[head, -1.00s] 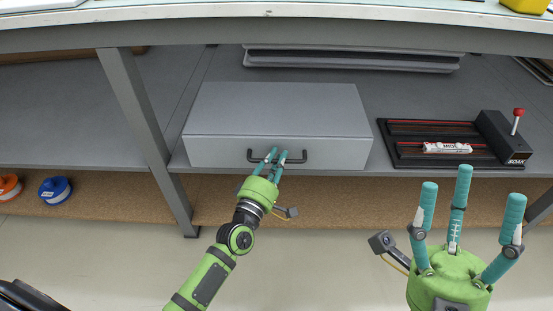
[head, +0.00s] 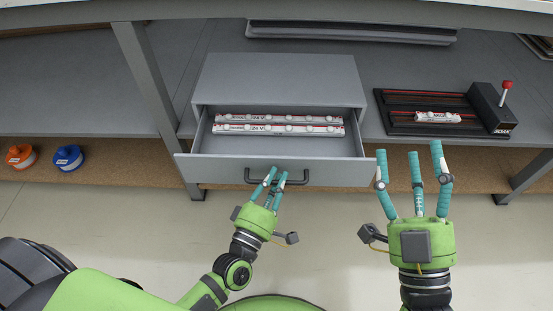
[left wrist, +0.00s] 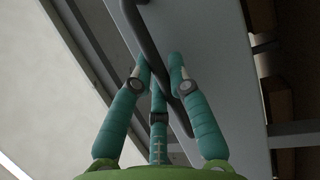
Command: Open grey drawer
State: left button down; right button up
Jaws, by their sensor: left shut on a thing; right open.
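The grey drawer (head: 330,171) is pulled out of its grey cabinet (head: 280,80) on the shelf under the table. Two white-and-red LED strips (head: 278,129) lie inside it toward the back. My left gripper (head: 271,174) is shut on the dark bar handle (head: 297,181) at the drawer's front. In the left wrist view the teal fingers (left wrist: 160,70) close around the handle (left wrist: 146,38); the exact contact is partly hidden. My right gripper (head: 412,160) is open and empty, in front of the shelf, right of the drawer.
A black device with a red-knobbed lever (head: 490,107) sits on the shelf to the right, holding a white strip piece (head: 438,117). Orange (head: 20,157) and blue (head: 68,158) spools lie at lower left. A grey table leg (head: 150,90) stands left of the cabinet.

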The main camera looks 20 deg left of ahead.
pick_arm(q)
jog(key=shift+s+d, duration=0.2)
jog(key=shift+s, duration=0.4)
jog(key=shift+s+d, duration=0.15)
jog(key=shift+s, duration=0.4)
pick_arm(e)
jog(key=shift+w+d+f+m+g+h, duration=0.2)
jog(key=shift+w+f+g+h, duration=0.2)
jog(key=shift+f, duration=0.4)
jog(key=shift+w+d+f+m+g+h, duration=0.15)
jog(key=shift+w+f+g+h, duration=0.2)
jog(key=shift+f, duration=0.45)
pick_arm(q)
jog(key=c, duration=1.4)
grip_release()
jog(key=shift+s, duration=0.1)
jog(key=v, duration=1.2)
